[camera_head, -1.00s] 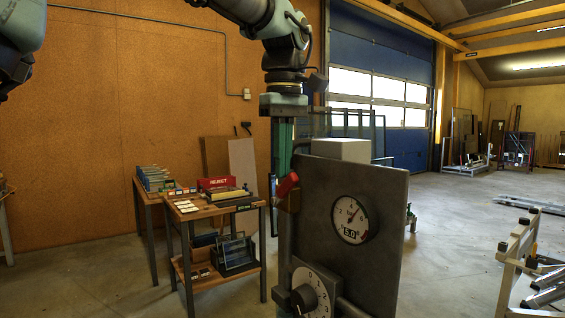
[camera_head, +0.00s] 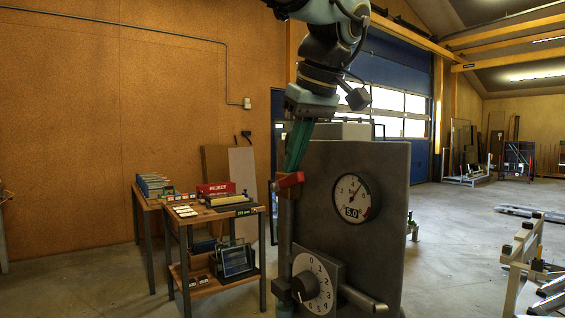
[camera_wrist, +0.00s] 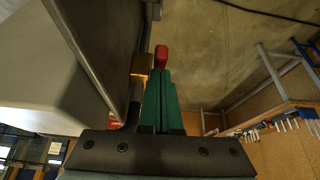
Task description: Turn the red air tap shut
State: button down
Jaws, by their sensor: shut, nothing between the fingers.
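The red air tap handle (camera_head: 290,180) sits on a vertical pipe at the left edge of a grey panel (camera_head: 330,250). It lies nearly level across the pipe, slightly tilted. In the wrist view the red handle (camera_wrist: 161,57) shows just beyond my fingertips, with the brass tap body (camera_wrist: 141,64) left of it. My gripper (camera_head: 291,168) is shut and empty, its green fingers slanting down to the handle. In the wrist view my gripper (camera_wrist: 161,74) has its fingers together. The tips overlap the handle in view; I cannot tell whether they press on it.
The panel carries a round gauge (camera_head: 354,198) reading 5.0 and a numbered dial with a black knob (camera_head: 305,287). A bar handle (camera_head: 364,299) juts out low on the panel. A wooden bench (camera_head: 205,215) with a red REJECT box (camera_head: 216,189) stands left, behind open floor.

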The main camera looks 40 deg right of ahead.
aim_at(300, 173)
jog(key=shift+s+f+t+b, duration=0.4)
jog(key=shift+f+t+b, duration=0.1)
jog(key=shift+f+b, duration=0.15)
jog(key=shift+s+f+b, duration=0.4)
jog(key=shift+f+b, duration=0.05)
jog(key=shift+b, duration=0.2)
jog(key=shift+s+a+f, duration=0.1)
jog(key=shift+f, duration=0.05)
